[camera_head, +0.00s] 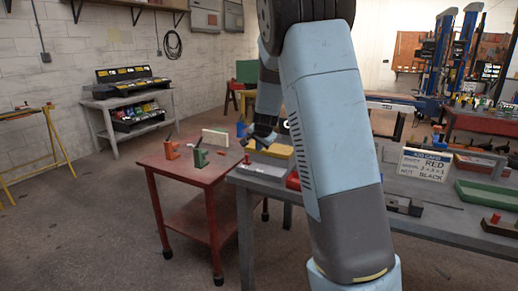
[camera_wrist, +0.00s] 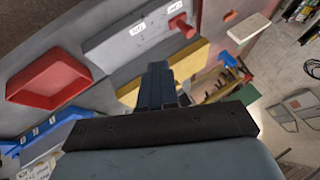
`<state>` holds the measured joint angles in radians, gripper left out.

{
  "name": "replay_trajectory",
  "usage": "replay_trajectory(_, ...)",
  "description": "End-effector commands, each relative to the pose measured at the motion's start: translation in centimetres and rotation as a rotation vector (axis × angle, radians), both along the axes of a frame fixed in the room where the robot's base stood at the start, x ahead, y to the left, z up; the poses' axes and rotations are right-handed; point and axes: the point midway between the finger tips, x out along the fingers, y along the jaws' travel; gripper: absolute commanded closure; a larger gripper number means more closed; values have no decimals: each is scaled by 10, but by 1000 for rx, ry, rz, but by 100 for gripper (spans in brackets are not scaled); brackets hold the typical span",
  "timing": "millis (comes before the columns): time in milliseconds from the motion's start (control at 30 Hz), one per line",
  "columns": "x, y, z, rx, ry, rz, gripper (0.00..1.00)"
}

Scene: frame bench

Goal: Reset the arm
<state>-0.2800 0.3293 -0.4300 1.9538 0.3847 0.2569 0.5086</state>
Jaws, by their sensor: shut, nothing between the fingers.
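My gripper (camera_wrist: 160,88) shows in the wrist view as two dark fingers closed together, with nothing between them. It points over the grey bench, close to a yellow block (camera_wrist: 196,60) and a grey labelled fixture (camera_wrist: 122,38) with a red peg (camera_wrist: 182,25). I cannot tell its exact height above them. In the head view my light blue and grey arm rises across the middle and bends down to the bench's left end. There my gripper (camera_head: 262,138) is small, dark and partly hidden, by the yellow block (camera_head: 276,150).
A red tray (camera_wrist: 55,80) lies on the bench. A red table (camera_head: 183,178) with small holders adjoins the bench's left end. A lettered card (camera_head: 426,164) and a green tray (camera_head: 487,195) stand right of my arm. Open floor (camera_head: 100,220) lies at left.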

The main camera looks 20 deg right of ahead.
Motion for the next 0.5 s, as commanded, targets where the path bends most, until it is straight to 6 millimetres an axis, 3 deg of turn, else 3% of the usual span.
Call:
replay_trajectory(333,-4,1,3,1,1,8,100)
replay_trajectory(500,-30,7,26,11,12,62,100)
